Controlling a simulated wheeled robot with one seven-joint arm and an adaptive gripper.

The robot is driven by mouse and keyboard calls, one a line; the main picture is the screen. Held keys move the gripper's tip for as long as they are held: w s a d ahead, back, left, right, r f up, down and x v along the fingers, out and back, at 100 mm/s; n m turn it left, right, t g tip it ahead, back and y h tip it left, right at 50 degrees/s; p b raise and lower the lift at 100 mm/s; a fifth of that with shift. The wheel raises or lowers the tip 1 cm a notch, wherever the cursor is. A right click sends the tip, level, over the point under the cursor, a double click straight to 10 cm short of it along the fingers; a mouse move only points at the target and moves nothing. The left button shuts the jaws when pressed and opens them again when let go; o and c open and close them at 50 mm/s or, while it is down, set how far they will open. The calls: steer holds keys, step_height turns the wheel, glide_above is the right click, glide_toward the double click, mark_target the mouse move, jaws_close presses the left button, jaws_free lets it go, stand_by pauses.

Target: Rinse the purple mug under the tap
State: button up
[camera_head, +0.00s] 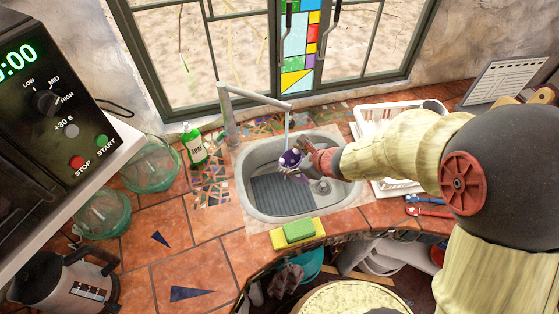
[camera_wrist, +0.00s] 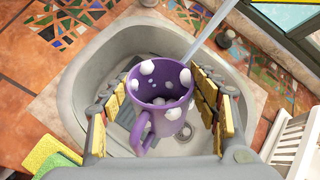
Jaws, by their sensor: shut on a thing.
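The purple mug (camera_wrist: 147,110) with white foam-like blobs is between the yellow-padded fingers of my gripper (camera_wrist: 163,100) in the wrist view. My gripper is shut on it. The mug's open mouth faces the wrist camera and its handle points toward the bottom of that view. In the head view the mug (camera_head: 290,159) is held over the sink (camera_head: 247,187), below the spout of the grey tap (camera_head: 252,94). A pale vertical streak runs from the spout down to the mug; it looks like water. The wrist view shows this streak reaching the mug's far right rim.
A green soap bottle (camera_head: 194,146) stands left of the sink. A sponge (camera_head: 298,231) lies on the front edge. A white dish rack (camera_head: 384,118) stands to the right. Glass bowls (camera_head: 150,165) and a kettle (camera_head: 66,280) are at the left.

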steer(key=shift+s+a+n+g+h+p, duration=0.7)
steer(key=shift+s+a+n+g+p, duration=0.4)
steer(key=shift+s+a+n, duration=1.1)
steer(key=w+f, duration=0.2)
steer(key=w, duration=0.5)
steer(key=shift+w+a, duration=0.25)
steer(key=shift+w, duration=0.1)
steer(key=w+p, duration=0.4)
steer(key=w, duration=0.3)
steer(key=shift+w+a, duration=0.35)
steer(key=shift+a, duration=0.05)
steer(key=shift+d, duration=0.25)
